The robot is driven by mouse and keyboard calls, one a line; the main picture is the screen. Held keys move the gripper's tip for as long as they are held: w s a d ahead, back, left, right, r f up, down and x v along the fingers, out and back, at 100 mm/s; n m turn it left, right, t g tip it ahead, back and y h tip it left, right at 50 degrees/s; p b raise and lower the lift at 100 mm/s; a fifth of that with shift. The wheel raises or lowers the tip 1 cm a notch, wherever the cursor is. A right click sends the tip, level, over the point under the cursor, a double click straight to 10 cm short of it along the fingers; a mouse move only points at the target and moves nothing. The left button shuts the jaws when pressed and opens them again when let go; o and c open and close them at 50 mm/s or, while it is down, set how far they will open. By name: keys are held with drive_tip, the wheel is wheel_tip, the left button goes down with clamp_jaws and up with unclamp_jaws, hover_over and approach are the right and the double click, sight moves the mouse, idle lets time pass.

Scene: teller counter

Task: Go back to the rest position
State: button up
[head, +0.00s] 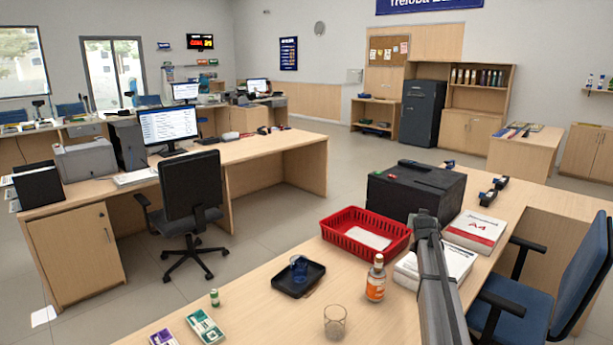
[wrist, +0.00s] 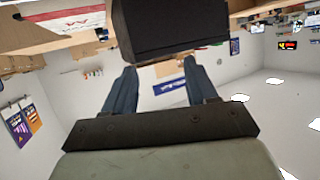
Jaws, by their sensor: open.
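My gripper (wrist: 160,66) shows in the wrist view with its two dark blue fingers spread apart and nothing between them. The wrist view is upside down. A dark box (wrist: 168,30) fills the top middle of that view, past the fingertips; I cannot tell the exact gap. In the head view my grey arm rises from the lower right over the counter, and its gripper cannot be made out. The black box (head: 417,190) stands on the counter behind the arm's upper end.
The counter holds a red basket (head: 345,243), an orange-labelled bottle (head: 376,281), a black tray (head: 284,285) with a blue cup (head: 299,268), a clear glass (head: 335,321) and an A4 paper pack (head: 474,230). A white stack lies beside my arm. A blue chair (head: 585,265) stands right.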

drive_tip(key=s+d+f+n+h, duration=0.1)
drive_tip(key=s+d+h, duration=0.35)
drive_tip(key=d, duration=1.05)
drive_tip(key=s+d+f+g+y, duration=0.2)
drive_tip(key=s+d+f, duration=0.7)
drive_tip(key=f, duration=0.1)
drive_tip(key=s+a+f+n+g+y, duration=0.15)
drive_tip(key=s+f+g, duration=0.35)
drive_tip(key=s+f, duration=1.1)
drive_tip(key=s+a+f+g+y, duration=0.15)
drive_tip(key=s+f+g, duration=0.35)
drive_tip(key=s+f, duration=1.1)
drive_tip(key=s+a+f+n+g+y, duration=0.1)
drive_tip(key=s+a+f+g+y, duration=0.15)
drive_tip(key=s+a+f, duration=0.55)
drive_tip(key=s+a+f+g+y, duration=0.1)
drive_tip(key=s+a+f+g, duration=0.35)
drive_tip(key=s+f, duration=0.55)
drive_tip(key=s+a+r, duration=0.2)
drive_tip(key=s+a, duration=0.2)
drive_tip(key=a, duration=0.7)
drive_tip(key=s+a+r, duration=0.2)
drive_tip(key=s+a, duration=0.3)
drive_tip(key=a, duration=0.6)
drive_tip(key=s+a+r+g, duration=0.1)
drive_tip(key=s+a, duration=0.3)
drive_tip(key=a, duration=0.7)
drive_tip(key=shift+s+a+r, duration=0.15)
drive_tip(key=shift+s+r, duration=0.05)
drive_tip(key=shift+r, duration=0.35)
